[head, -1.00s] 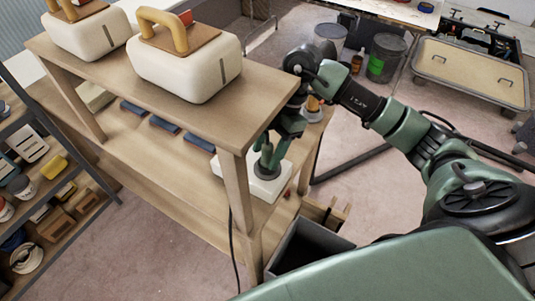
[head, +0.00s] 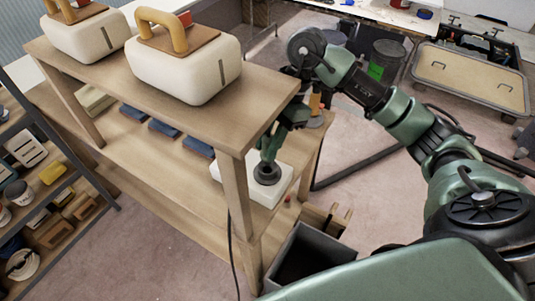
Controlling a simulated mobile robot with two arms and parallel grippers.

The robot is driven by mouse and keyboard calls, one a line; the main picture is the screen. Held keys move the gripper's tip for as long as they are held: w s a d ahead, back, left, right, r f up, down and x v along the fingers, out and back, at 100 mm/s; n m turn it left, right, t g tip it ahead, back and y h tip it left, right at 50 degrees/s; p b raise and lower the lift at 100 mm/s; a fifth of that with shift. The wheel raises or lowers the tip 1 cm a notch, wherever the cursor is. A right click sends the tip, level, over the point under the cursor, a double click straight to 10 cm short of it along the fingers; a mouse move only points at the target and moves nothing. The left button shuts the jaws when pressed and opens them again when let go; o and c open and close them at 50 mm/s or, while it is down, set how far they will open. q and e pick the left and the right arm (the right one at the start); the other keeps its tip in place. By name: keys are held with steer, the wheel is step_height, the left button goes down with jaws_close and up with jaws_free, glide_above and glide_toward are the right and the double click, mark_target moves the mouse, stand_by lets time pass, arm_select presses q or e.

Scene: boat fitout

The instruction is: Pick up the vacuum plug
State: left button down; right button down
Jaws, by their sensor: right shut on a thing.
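My right gripper (head: 270,157) reaches down past the front right corner of the bench top to the lower shelf. Its green fingers are shut on a dark round piece (head: 267,174), which I take for the vacuum plug. The piece is at the top of a white block (head: 256,190) on that shelf. The fingers hide its upper part, and I cannot tell whether it is clear of the block. My left gripper is not in view.
The wooden bench (head: 240,132) has two cream cases with yellow handles (head: 185,70) on top. Blue pads (head: 165,131) lie on its lower shelf. A grey open bin (head: 300,258) stands at its right end. A black cord (head: 232,240) hangs in front. A rack (head: 50,150) is at left.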

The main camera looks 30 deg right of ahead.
steer(key=w+d+r, duration=0.2)
steer(key=d+r, duration=0.1)
steer(key=d, duration=1.4)
steer(key=shift+w+d+b, duration=0.2)
steer(key=shift+d+b, duration=0.1)
